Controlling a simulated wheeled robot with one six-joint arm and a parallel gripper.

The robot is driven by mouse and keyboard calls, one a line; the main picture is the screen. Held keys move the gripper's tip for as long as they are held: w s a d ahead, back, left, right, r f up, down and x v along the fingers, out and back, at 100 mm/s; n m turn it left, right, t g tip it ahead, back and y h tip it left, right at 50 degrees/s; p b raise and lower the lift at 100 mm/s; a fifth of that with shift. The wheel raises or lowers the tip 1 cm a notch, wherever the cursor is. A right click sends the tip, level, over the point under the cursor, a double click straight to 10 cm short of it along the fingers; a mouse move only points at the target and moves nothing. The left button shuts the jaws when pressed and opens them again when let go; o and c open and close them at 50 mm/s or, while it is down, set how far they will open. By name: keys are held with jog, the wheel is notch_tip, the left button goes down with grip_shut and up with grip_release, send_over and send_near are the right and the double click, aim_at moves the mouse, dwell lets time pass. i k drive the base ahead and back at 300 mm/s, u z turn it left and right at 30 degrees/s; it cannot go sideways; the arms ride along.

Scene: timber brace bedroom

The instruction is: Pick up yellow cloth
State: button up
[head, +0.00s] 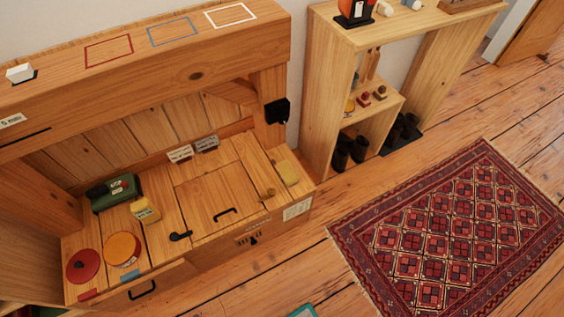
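A pale yellow, flat, folded-looking piece (287,172) lies at the right end of the wooden bench top, next to the hatch panel; it looks like the yellow cloth, though it is small in the head view. A small brass-coloured knob or peg stands just left of it. Nothing covers it from above. My gripper is not in view.
The bench top (220,202) also holds a green tin (116,193), a yellow labelled container (145,211), a red round lid (83,265) and an orange round lid (122,249). An overhanging wooden beam (150,70) and a black fitting (278,111) are above. A patterned rug (455,235) lies right.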

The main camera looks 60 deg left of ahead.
aim_at(289, 177)
jog(key=u, duration=0.7)
jog(key=i, duration=0.85)
jog(key=u, duration=1.35)
jog(key=i, duration=0.3)
jog(key=u, duration=0.25)
